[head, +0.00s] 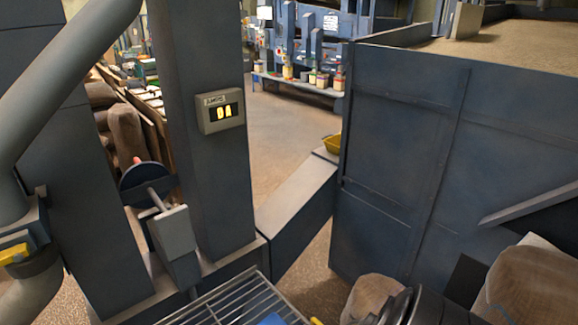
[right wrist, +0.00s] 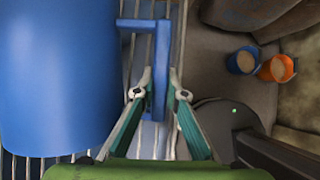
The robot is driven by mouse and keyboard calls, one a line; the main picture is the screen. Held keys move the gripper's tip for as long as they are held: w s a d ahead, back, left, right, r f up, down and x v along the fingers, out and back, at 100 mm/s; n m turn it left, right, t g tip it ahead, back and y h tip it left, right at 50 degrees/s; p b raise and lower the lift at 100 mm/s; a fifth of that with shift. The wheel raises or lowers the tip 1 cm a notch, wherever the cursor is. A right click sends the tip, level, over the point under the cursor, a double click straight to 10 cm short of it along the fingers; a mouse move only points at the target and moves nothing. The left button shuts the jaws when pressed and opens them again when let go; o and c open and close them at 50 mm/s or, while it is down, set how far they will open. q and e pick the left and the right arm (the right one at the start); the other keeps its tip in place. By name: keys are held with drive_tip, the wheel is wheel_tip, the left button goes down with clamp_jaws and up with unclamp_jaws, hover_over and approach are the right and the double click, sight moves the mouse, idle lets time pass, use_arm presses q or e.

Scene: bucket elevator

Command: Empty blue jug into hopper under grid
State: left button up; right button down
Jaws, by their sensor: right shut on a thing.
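The blue jug (right wrist: 55,75) fills the left of the right wrist view. Its handle (right wrist: 160,65) stands between the fingers of my right gripper (right wrist: 158,95), which is shut on it. I cannot tell how far the jug is tilted, and its contents are hidden. In the head view only a small blue piece, probably the jug (head: 272,319), shows at the bottom edge. The metal grid (head: 225,302) lies there, and its bars also show beneath the jug in the right wrist view (right wrist: 133,52). The hopper under the grid is hidden. My left gripper is out of view.
A grey post with a display (head: 221,111) and a lever box (head: 172,230) stand behind the grid. A large blue bin wall (head: 400,160) is at the right. A blue bucket (right wrist: 243,61) and an orange bucket (right wrist: 278,68) stand on the floor.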

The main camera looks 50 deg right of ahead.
drive_tip(key=shift+w+a+r+h, duration=0.15)
drive_tip(key=shift+w+a+h, duration=0.05)
drive_tip(key=shift+a+h, duration=0.45)
drive_tip(key=shift+w+a+r+g+h+b, duration=0.1)
drive_tip(key=shift+a+g+h+b, duration=0.35)
drive_tip(key=shift+h+b, duration=0.3)
drive_tip(key=shift+a+r+h, duration=0.15)
drive_tip(key=shift+a+h, duration=0.1)
drive_tip(key=shift+h, duration=0.15)
